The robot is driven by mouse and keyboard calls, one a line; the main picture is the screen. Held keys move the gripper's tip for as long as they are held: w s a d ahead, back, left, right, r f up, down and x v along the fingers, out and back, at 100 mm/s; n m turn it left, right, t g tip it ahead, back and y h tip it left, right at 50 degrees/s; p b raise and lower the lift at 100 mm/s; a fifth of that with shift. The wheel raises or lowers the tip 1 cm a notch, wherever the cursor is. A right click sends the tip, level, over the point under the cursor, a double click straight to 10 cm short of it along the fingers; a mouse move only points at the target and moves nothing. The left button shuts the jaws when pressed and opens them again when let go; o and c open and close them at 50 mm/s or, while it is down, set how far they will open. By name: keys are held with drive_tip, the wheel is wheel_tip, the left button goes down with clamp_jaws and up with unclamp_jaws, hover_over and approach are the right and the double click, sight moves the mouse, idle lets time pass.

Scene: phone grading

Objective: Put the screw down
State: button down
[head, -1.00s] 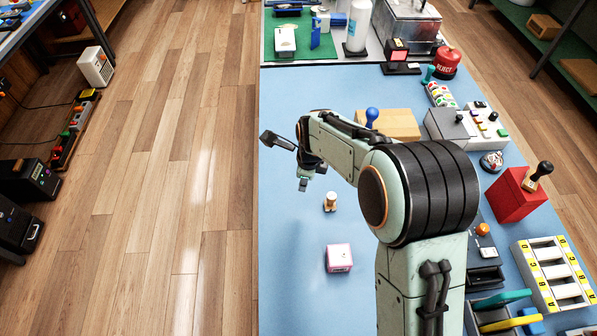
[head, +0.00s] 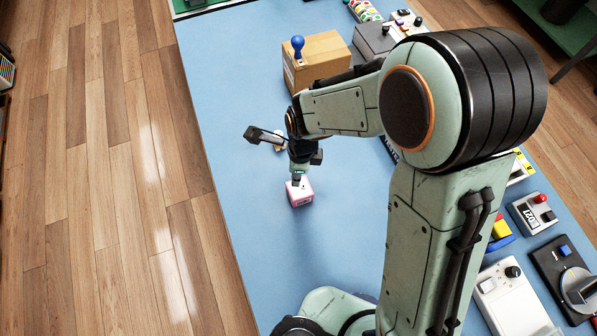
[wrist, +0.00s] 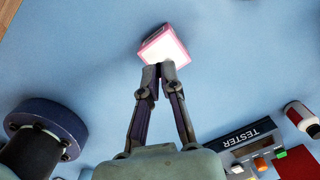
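No screw can be made out in any view; if one is between my fingertips, it is too small or hidden. My gripper (wrist: 159,68) points down with its fingertips drawn close together. In the wrist view the tips are right at the near edge of a small pink box (wrist: 165,46) with a bright white top. In the head view the pink box (head: 300,193) sits on the blue table (head: 240,215), directly below my gripper (head: 297,181). I cannot tell if the tips touch the box.
A cardboard box (head: 318,60) with a blue-knobbed stamp (head: 297,46) stands farther back. A small wooden piece (head: 279,148) is partly hidden behind my wrist. A panel marked TESTER (wrist: 240,136) is at lower right in the wrist view. The table left of the pink box is clear.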

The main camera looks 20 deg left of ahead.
sight(296, 189)
drive_tip(key=shift+f, duration=2.05)
drive_tip(key=shift+f, duration=0.15)
drive_tip(key=c, duration=1.2)
unclamp_jaws()
drive_tip(key=shift+c, duration=0.2)
wheel_tip(296, 189, up, 12)
drive_tip(key=shift+w+d+r, duration=0.2)
drive_tip(key=shift+d, duration=0.2)
